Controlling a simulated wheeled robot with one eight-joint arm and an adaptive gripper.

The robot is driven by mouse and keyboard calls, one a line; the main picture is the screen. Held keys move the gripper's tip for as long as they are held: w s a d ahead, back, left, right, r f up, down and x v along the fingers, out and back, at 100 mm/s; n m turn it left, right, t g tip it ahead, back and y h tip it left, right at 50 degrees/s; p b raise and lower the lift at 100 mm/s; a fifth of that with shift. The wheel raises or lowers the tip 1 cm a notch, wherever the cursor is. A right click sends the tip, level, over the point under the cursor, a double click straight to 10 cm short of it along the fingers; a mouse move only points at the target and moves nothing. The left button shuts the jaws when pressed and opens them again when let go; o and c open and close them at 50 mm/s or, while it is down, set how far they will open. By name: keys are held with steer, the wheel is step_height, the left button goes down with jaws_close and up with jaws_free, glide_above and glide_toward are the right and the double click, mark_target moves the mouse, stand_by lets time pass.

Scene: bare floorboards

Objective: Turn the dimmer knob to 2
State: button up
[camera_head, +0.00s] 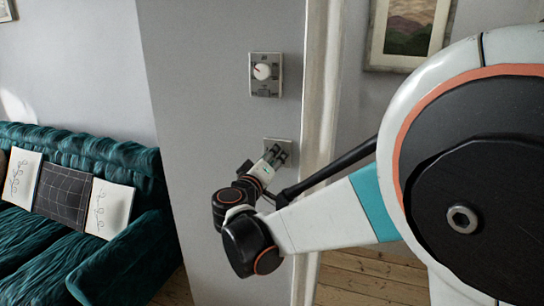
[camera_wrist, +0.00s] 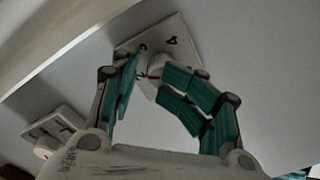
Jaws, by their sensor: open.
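A pale wall plate (camera_wrist: 180,33) with dark markings shows in the wrist view. A pale knob (camera_wrist: 153,64) with a red mark sits on it, partly hidden by the fingers; the number at the red mark is not clear. In the head view the same plate (camera_head: 291,145) is low on the grey wall, mostly covered by my gripper. My gripper (camera_head: 276,154) is open at this plate. In the wrist view its teal-padded fingers (camera_wrist: 147,77) are on either side of the knob; whether they touch it I cannot tell.
A second wall plate (camera_head: 265,88) with a round white dial (camera_head: 262,72) is above my gripper. A white door frame (camera_head: 318,100) stands close on the right. A teal sofa (camera_head: 130,262) with cushions is on the left. A framed picture (camera_head: 408,28) hangs at the back.

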jaws_close()
steer(key=shift+s+f, duration=0.1)
stand_by(1.5)
jaws_free()
steer(key=shift+a, duration=0.1)
steer(key=o, duration=0.4)
steer(key=shift+a, duration=0.25)
steer(key=shift+d, duration=0.2)
